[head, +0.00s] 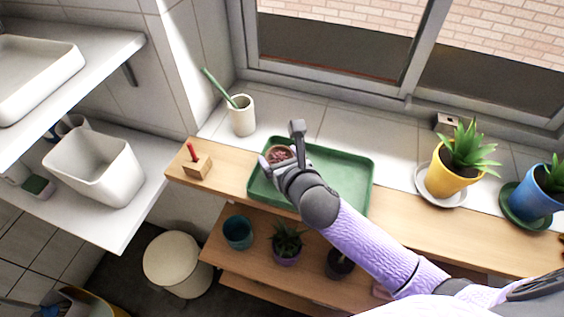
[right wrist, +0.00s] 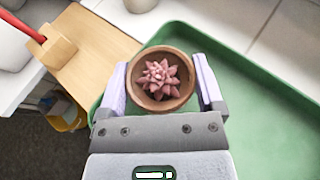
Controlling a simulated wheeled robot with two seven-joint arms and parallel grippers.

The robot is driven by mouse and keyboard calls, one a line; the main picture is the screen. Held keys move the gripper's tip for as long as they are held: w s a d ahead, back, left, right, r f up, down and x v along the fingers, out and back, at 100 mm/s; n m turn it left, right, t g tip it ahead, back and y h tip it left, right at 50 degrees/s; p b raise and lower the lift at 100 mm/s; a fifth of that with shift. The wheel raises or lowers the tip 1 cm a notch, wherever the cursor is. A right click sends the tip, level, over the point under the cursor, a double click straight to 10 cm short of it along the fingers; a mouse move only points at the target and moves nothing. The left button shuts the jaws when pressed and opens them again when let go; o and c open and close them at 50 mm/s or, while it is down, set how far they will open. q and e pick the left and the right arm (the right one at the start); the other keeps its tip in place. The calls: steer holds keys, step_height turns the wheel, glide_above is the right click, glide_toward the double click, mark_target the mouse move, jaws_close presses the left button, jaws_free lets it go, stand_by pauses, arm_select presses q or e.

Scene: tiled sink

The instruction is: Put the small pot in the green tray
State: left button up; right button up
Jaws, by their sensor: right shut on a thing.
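The small pot (right wrist: 161,80) is brown terracotta with a pink succulent in it. My right gripper (right wrist: 163,88) is shut on it, one finger on each side of the pot, in the right wrist view. In the head view the small pot (head: 279,155) shows at the fingers of my right gripper (head: 281,160), over the left part of the green tray (head: 345,178). The green tray also shows in the right wrist view (right wrist: 265,108). I cannot tell whether the pot touches the tray floor. My left gripper is not in view.
A wooden block with a red handle (head: 197,163) stands left of the tray on the wooden shelf. A white cup (head: 241,117) stands behind on the ledge. Yellow (head: 447,181) and blue (head: 536,196) plant pots stand to the right. The tray's right part is empty.

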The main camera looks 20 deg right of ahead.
steer(key=shift+f, duration=0.35)
steer(key=shift+r, duration=0.15)
steer(key=o, duration=1)
steer(key=shift+s+r, duration=0.1)
steer(key=shift+s, duration=0.05)
steer(key=p+v, duration=0.2)
steer(key=v, duration=0.8)
steer(key=shift+s+d, duration=0.1)
steer(key=shift+s, duration=0.25)
steer(key=shift+s+r, duration=0.25)
steer(key=shift+s, duration=0.2)
